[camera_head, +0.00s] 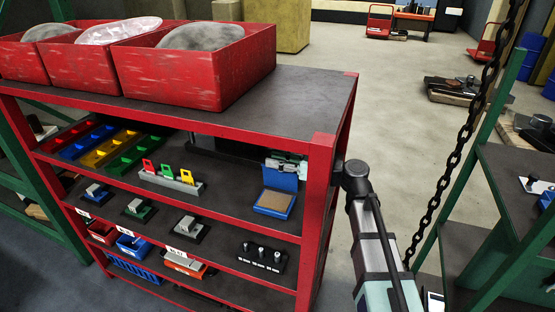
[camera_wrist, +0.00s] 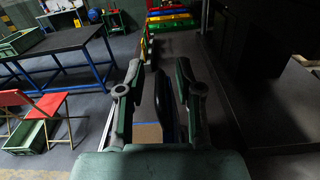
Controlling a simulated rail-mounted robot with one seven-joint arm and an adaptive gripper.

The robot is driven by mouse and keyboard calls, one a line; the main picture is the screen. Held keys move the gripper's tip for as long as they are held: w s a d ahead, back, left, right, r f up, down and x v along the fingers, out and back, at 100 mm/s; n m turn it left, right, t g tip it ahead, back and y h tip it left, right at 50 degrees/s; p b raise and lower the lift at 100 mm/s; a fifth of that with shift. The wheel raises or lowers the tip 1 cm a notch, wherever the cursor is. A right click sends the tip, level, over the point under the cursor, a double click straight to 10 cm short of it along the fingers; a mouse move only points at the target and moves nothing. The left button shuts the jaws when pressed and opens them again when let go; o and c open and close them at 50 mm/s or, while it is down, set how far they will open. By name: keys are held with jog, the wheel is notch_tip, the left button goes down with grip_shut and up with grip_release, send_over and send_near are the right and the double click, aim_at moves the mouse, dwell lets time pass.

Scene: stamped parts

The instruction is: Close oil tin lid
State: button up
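A blue oil tin (camera_head: 274,203) with a tan inside sits on the second shelf, at its right end. Its blue lid (camera_head: 280,180) stands raised at the tin's back edge. My gripper (camera_head: 286,163) is at the top of the lid, reaching in from the right side of the rack. In the wrist view my gripper (camera_wrist: 158,88) has its two fingers spread apart. A dark upright shape, which seems to be the lid (camera_wrist: 162,100), shows between them, with the tan of the tin (camera_wrist: 148,132) below. I cannot tell whether a finger touches the lid.
A red-framed rack (camera_head: 322,190) surrounds the tin, with a post close to my arm. Left of the tin stands a holder (camera_head: 172,182) with red, green and yellow tags. Colored bins (camera_head: 105,147) lie further left. Red crates (camera_head: 205,65) stand on top. A chain (camera_head: 468,120) hangs at right.

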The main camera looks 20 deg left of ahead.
grip_shut()
jog(key=shift+s+f, duration=0.2)
jog(key=shift+s, duration=0.65)
grip_release()
jog(key=shift+d, duration=0.1)
jog(key=d, duration=1.1)
jog(key=shift+s+d, duration=0.2)
jog(key=shift+d, duration=0.2)
jog(key=shift+c, duration=0.3)
